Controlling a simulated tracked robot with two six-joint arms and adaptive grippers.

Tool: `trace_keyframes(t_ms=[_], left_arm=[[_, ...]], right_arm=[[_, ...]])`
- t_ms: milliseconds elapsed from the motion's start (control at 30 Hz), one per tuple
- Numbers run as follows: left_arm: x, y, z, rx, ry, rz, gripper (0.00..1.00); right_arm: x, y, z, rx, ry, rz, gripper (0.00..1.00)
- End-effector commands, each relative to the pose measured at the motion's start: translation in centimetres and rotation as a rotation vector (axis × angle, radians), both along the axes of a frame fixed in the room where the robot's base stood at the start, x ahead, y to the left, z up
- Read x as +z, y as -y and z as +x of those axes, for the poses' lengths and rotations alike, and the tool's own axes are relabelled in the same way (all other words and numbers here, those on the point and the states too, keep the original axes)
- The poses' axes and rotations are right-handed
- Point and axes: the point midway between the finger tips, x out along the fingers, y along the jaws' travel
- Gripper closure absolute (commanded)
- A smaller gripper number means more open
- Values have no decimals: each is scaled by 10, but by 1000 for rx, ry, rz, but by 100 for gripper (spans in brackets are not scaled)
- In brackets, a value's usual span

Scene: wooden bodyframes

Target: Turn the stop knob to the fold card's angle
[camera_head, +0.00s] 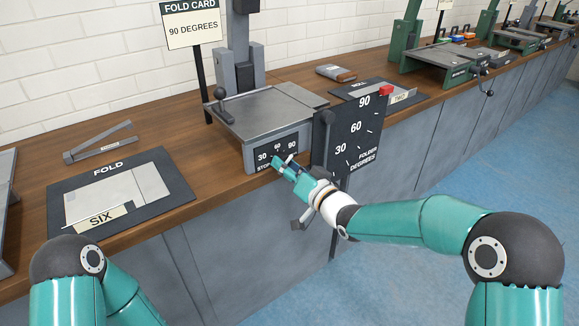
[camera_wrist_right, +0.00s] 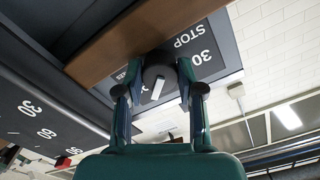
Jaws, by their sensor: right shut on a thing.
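The fold card (camera_head: 193,28) stands on a post behind the folder and reads 90 DEGREES. The stop dial plate (camera_head: 262,160) is on the front of the grey folder (camera_head: 265,112), with marks 30, 60 and 90. My right gripper (camera_head: 283,165) is at this plate and covers the knob in the head view. In the right wrist view, the round dark stop knob (camera_wrist_right: 158,84) with a white pointer line sits between the fingers of my right gripper (camera_wrist_right: 160,76), which are shut on it. I cannot tell which mark the pointer meets. My left gripper is out of view.
A FOLD mat (camera_head: 170,170) with a sheet and a SIX label (camera_head: 101,218) lies at left. A ROLL mat (camera_head: 405,98) lies behind the board.

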Motion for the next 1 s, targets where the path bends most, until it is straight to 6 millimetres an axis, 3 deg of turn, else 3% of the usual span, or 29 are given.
trace_keyframes(t_ms=[333,900,933,1000], left_arm=[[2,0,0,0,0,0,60],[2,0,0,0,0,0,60],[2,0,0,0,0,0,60],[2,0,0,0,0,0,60]], right_arm=[[5,4,3,-10,-98,152,97],[5,4,3,-11,-119,184,97],[5,4,3,-10,-119,184,59],[5,3,3,-9,-119,183,48]])
